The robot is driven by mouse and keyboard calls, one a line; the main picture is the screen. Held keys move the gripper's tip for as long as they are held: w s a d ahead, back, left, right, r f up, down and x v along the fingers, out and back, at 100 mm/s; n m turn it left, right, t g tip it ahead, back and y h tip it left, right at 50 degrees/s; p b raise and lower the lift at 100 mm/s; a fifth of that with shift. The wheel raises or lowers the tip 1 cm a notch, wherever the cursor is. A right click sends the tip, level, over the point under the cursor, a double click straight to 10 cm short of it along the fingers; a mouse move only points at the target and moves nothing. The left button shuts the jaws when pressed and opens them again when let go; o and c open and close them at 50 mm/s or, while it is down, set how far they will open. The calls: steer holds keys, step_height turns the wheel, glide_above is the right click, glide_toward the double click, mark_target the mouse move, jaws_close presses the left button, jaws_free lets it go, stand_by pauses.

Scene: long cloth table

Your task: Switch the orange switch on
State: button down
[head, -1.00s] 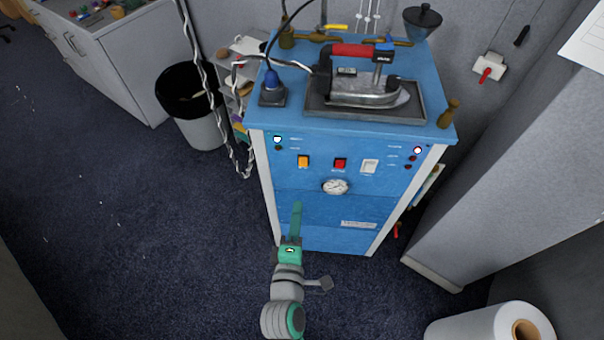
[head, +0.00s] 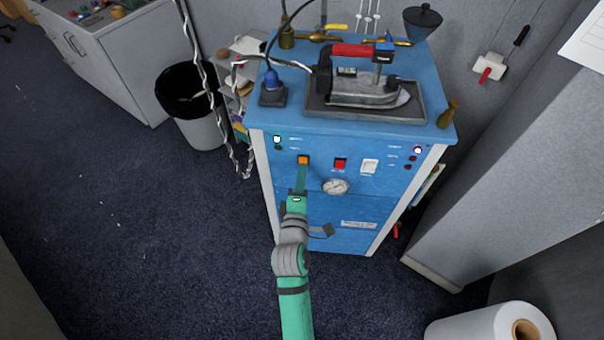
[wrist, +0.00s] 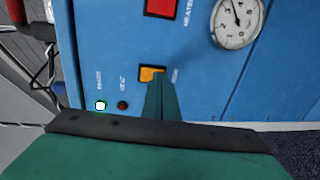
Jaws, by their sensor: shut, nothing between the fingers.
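The orange switch (head: 303,160) is on the front panel of a blue cabinet (head: 290,215), left of a red switch (head: 341,164) and a white switch (head: 370,166). My gripper (head: 302,168) is shut and empty, with its green fingers pointing at the orange switch. The fingertips overlap its lower part in the head view. In the wrist view the orange switch (wrist: 150,74) is partly hidden behind the gripper tips (wrist: 158,80). I cannot tell whether they touch it, or which way the rocker is tilted.
A pressure gauge (head: 335,187) sits below and right of the switch. A lit indicator (head: 277,140) is to its left. An iron (head: 362,88) rests in a tray on top of the cabinet.

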steer(key=shift+w+f, duration=0.1)
steer(key=shift+w, duration=0.2)
steer(key=shift+s, duration=0.1)
stand_by(0.3)
steer(key=s+a+r, duration=0.1)
steer(key=s, duration=0.9)
steer(key=shift+s+r, duration=0.15)
steer(key=shift+s, duration=0.15)
steer(key=s+f+m+g+y, duration=0.1)
steer(key=s+f+m, duration=0.2)
steer(key=s+m, duration=1.3)
steer(key=s, duration=1)
steer(key=shift+s+d+m+y, duration=0.4)
stand_by(0.5)
